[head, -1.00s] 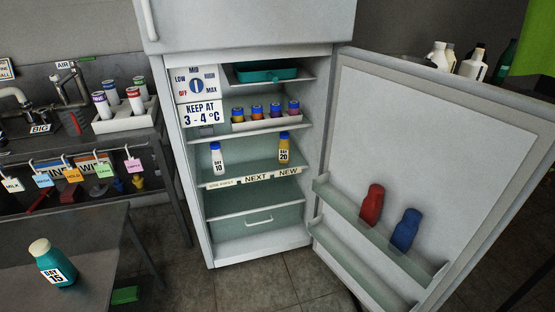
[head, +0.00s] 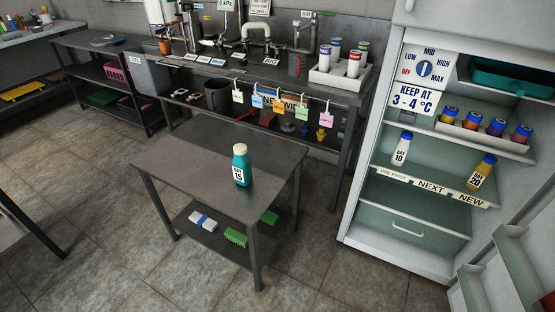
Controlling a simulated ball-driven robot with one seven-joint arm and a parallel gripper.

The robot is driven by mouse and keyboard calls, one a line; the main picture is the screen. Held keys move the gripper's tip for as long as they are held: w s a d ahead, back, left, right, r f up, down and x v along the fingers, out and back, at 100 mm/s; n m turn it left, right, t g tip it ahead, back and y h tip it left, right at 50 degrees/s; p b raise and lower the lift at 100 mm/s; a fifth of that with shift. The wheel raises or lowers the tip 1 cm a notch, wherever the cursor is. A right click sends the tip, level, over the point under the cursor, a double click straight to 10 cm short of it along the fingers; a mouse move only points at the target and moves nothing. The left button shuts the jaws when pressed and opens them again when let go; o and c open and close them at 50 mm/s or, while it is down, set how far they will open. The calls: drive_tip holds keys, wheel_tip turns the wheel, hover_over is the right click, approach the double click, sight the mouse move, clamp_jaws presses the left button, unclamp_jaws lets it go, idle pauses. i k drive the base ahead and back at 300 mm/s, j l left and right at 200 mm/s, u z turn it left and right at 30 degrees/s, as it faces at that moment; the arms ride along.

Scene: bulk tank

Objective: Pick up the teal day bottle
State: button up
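The teal day bottle (head: 240,169) stands upright on the small dark steel table (head: 196,176) in the middle of the head view. It has a cream cap and a white label reading DAY 15. Nothing touches it, and the tabletop around it is bare. My gripper does not show in the head view.
An open fridge (head: 425,255) stands at the right, holding a white DAY 10 bottle (head: 402,147) and a yellow DAY 20 bottle (head: 483,172). A steel bench (head: 335,92) runs behind the table. Tiled floor (head: 95,195) is clear left of the table.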

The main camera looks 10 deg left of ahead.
sight(242, 168)
drive_tip(key=i+u, duration=0.2)
drive_tip(key=u, duration=0.55)
drive_tip(key=i+l+u, duration=0.25)
drive_tip(key=i+l, duration=0.2)
drive_tip(key=i+l+u, duration=0.3)
drive_tip(key=i+l, duration=0.4)
drive_tip(key=l, duration=0.2)
